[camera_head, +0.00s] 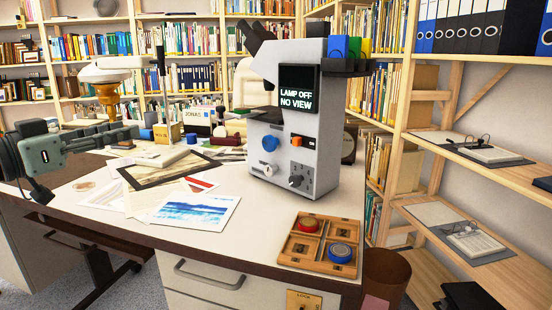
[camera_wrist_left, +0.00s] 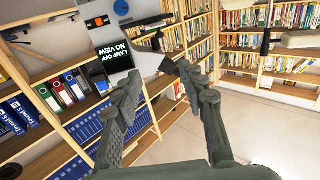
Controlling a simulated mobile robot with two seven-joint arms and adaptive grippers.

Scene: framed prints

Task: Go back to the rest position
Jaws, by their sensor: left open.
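My left gripper (camera_head: 118,131) is at the left of the head view, above the desk's left part. Its fingers point right, apart and with nothing between them. In the left wrist view the two fingers (camera_wrist_left: 160,78) are spread wide and empty, with bookshelves beyond. A grey microscope-like device (camera_head: 285,125) stands upright on the desk, well to the right of the gripper. Its screen (camera_head: 299,89) reads "LAMP OFF NO VIEW". The device also shows at the top of the left wrist view (camera_wrist_left: 130,30). My right gripper is not in view.
The white desk (camera_head: 85,225) holds a blue print (camera_head: 196,211), a dark frame (camera_head: 168,168) and a wooden tray (camera_head: 318,262) with a red and a blue round piece. A cream lamp head (camera_head: 103,70) is near my left gripper. Bookshelves (camera_head: 455,150) stand at right.

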